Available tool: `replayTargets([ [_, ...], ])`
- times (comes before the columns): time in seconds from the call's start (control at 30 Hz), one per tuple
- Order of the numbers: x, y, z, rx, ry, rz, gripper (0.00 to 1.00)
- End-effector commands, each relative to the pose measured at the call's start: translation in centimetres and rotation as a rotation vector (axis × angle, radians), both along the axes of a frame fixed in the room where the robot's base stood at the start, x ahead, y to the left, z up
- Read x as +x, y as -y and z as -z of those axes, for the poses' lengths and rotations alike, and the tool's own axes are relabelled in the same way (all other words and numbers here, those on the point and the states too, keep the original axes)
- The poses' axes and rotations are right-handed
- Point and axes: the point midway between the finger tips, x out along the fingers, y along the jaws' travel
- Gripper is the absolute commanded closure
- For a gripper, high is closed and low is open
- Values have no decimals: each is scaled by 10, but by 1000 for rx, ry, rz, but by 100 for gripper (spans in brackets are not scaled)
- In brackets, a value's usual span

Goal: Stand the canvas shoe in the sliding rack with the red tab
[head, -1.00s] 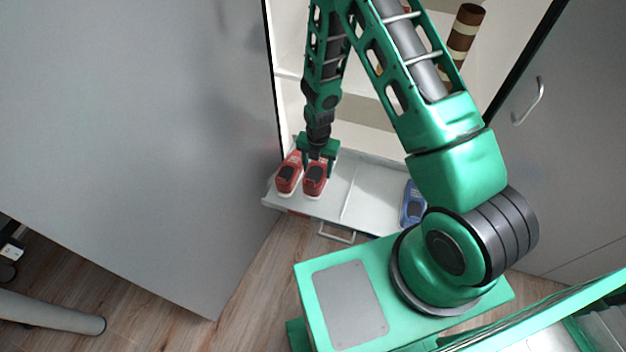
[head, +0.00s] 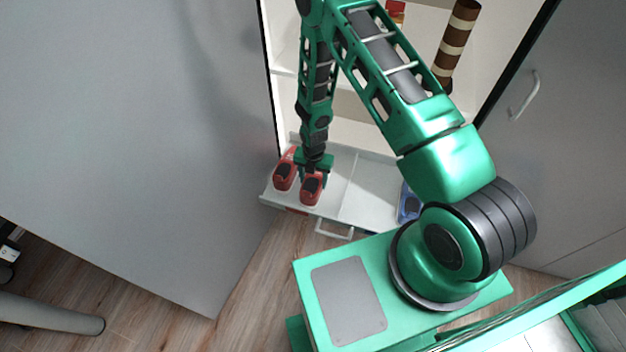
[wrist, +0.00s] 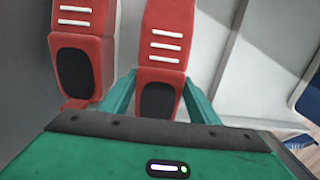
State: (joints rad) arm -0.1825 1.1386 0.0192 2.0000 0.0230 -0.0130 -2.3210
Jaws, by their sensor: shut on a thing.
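Two red canvas shoes with white laces and dark openings are side by side on the left part of the pale sliding rack (head: 350,210). My gripper (head: 312,177) points down and is shut on the right red shoe (head: 311,190). In the wrist view its green fingers hold the sides of this shoe (wrist: 164,52) near the heel. The left red shoe (head: 284,176) is beside it, and also shows in the wrist view (wrist: 82,48). A small red tab (head: 296,211) shows at the rack's front edge, below the shoes. The held shoe's sole is hidden.
A blue shoe (head: 408,205) is at the rack's right end, partly behind my arm. A raised divider crosses the rack between it and the red shoes. Grey doors (head: 130,130) flank the cabinet. A brown-and-cream striped object (head: 455,45) stands on a shelf above.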

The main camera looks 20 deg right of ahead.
Motion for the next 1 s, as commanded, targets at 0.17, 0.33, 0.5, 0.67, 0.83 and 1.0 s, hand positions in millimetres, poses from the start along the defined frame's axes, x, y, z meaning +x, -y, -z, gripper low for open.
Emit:
replayTargets([
  [0.17,0,0,1,0,0,0,28],
  [0.33,0,0,1,0,0,0,26],
  [0.5,0,0,0,0,0,0,26],
  [0.67,1,0,-13,0,3,0,26],
  [0.83,2,0,-42,0,4,0,26],
  [1.0,1,-1,-74,1,3,-1,26],
])
